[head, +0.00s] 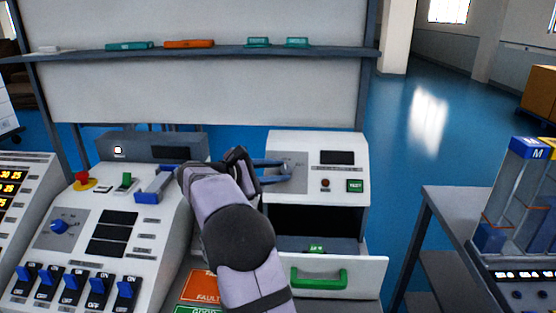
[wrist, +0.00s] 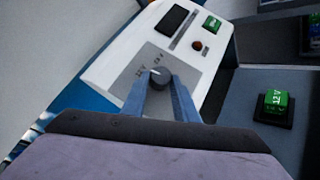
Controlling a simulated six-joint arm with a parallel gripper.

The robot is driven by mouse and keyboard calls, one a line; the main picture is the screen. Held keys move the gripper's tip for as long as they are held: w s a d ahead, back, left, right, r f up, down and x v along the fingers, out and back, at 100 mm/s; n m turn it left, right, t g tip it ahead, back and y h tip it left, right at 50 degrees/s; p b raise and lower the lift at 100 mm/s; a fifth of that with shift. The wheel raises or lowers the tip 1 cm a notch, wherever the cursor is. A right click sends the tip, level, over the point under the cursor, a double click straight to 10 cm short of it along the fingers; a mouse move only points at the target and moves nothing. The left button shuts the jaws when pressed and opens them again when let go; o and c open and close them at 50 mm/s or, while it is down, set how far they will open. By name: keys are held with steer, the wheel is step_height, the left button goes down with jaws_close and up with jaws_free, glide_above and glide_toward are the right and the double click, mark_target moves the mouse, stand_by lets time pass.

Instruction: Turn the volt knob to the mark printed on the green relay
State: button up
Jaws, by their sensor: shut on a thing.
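The volt knob (wrist: 159,78) is dark grey with a white pointer line, on the tester's sloped grey panel. My gripper (wrist: 160,90) is shut on it, one blue finger on each side; in the head view my gripper (head: 284,172) reaches the tester (head: 320,146), hiding the knob. Two volt marks are printed beside the knob, one reading 12 V; the pointer points toward the marks, but I cannot tell exactly at which. The green relay (wrist: 277,100), printed 12 V, sits on a dark block in the open drawer; it also shows small in the head view (head: 316,249).
A console (head: 105,240) with blue switches stands left. Red FAULT (head: 199,287) and green GOOD patches lie beneath my arm.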

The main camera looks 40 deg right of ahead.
steer(key=shift+w+r+m+g+y+p, duration=0.15)
steer(key=shift+m+g+y+p, duration=0.35)
steer(key=shift+m+p, duration=0.5)
steer(key=o, duration=1.1)
steer(key=shift+d, duration=0.1)
steer(key=shift+c, duration=0.2)
steer(key=v, duration=0.7)
steer(key=shift+a+r, duration=0.1)
steer(key=shift+a, duration=0.1)
